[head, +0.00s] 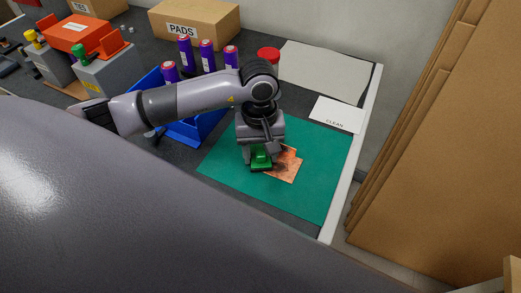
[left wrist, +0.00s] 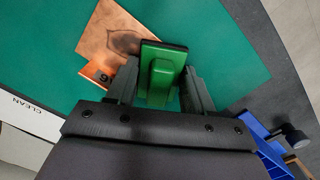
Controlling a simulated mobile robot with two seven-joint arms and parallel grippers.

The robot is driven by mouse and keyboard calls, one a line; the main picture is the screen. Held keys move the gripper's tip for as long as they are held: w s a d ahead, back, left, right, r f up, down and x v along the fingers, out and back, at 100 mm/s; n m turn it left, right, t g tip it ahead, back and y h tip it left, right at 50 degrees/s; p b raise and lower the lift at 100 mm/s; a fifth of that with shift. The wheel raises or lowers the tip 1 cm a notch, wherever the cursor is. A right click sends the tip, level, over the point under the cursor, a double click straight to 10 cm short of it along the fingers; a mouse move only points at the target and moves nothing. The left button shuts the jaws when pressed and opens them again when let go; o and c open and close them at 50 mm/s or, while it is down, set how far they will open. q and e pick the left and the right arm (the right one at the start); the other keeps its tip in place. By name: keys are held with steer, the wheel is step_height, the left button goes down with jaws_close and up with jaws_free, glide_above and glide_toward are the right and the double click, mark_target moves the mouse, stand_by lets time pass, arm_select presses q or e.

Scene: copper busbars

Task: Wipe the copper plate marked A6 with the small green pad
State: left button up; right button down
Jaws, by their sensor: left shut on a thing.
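The copper plate (head: 286,171) lies on the green mat (head: 312,205), partly covered by my left gripper in the head view. In the left wrist view the plate (left wrist: 103,35) shows a dark ring-shaped stain and an orange tag (left wrist: 99,75), its marking upside down and partly hidden. My left gripper (head: 261,154) is shut on the small green pad (head: 260,162), which also shows between the fingers in the left wrist view (left wrist: 163,72). The pad is at the plate's edge and overlaps it in the picture; I cannot tell whether they touch. My right gripper is not in view.
A blue bin (head: 190,132) and several purple cans (head: 207,55) stand behind my left arm. A red-lidded jar (head: 268,55), a pale cloth (head: 325,70) and a CLEAN card (head: 336,115) lie beyond the mat. A PADS box (head: 195,22) is at the back. Cardboard sheets (head: 440,140) lean at right.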

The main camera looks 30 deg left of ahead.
mark_target(293, 174)
arm_select(q)
steer(key=shift+w+d+b, duration=0.1)
steer(key=shift+d+b, duration=0.45)
steer(key=shift+d, duration=1.5)
steer(key=shift+w+d+f+b, duration=0.1)
steer(key=shift+d+b, duration=0.8)
steer(key=shift+d, duration=1.05)
steer(key=shift+s+a+f+b, duration=0.1)
steer(key=shift+a+b, duration=0.45)
steer(key=shift+a, duration=0.85)
steer(key=shift+s+a+f+b, duration=0.1)
steer(key=shift+a+b, duration=0.45)
steer(key=shift+a, duration=0.85)
steer(key=shift+a+r+b, duration=0.15)
steer(key=shift+a+b, duration=0.2)
steer(key=shift+a, duration=0.95)
